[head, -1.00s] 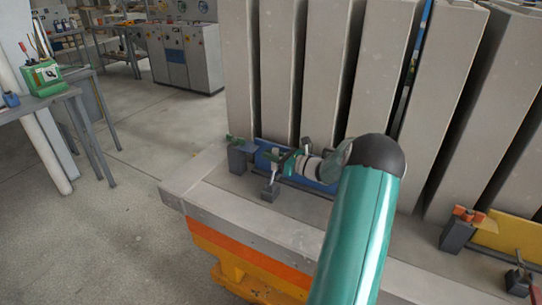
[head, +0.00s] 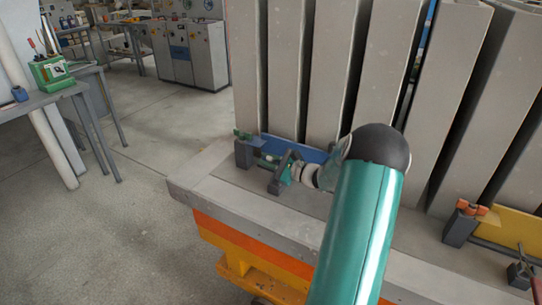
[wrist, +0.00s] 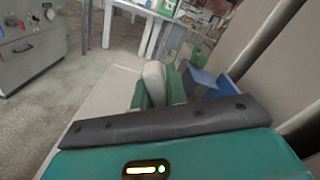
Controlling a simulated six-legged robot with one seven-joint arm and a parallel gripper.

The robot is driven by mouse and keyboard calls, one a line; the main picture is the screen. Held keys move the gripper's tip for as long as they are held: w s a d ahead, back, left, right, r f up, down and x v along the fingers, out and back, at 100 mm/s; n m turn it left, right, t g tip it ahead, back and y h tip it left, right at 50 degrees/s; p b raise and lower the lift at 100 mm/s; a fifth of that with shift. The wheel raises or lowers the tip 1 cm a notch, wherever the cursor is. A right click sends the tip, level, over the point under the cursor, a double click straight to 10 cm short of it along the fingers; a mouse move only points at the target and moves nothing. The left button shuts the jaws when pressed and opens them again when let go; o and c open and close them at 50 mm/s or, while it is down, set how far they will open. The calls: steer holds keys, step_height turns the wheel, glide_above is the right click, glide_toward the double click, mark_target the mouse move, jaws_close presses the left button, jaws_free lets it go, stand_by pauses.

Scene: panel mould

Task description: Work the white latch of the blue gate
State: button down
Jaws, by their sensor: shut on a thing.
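The blue gate (head: 313,154) lies low along the foot of the grey panels, partly behind my arm in the head view. Its blue also shows at the right in the wrist view (wrist: 226,86). In the wrist view my gripper's two green fingers (wrist: 155,90) are shut on the pale, rounded white latch (wrist: 153,73).
A dark post (head: 246,154) stands at the gate's left end. Tall grey panels (head: 334,70) rise close behind. A yellow gate (head: 510,224) with an orange piece (head: 473,208) is at the right. A table (head: 60,92) stands at the left; the floor before it is clear.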

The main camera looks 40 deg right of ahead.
steer(key=shift+s+a+f+n, duration=0.3)
steer(key=shift+a+f+n, duration=0.95)
steer(key=shift+n, duration=0.7)
steer(key=shift+s+a+f+n, duration=0.35)
steer(key=shift+a+f+n, duration=0.65)
steer(key=shift+f+n, duration=0.65)
steer(key=shift+s+a+f+n, duration=0.3)
steer(key=shift+a+f+n, duration=0.85)
steer(key=shift+n, duration=1.05)
steer(key=c, duration=1.4)
jaws_free()
steer(key=shift+w, duration=0.1)
steer(key=v, duration=1.4)
steer(key=shift+a+r, duration=0.1)
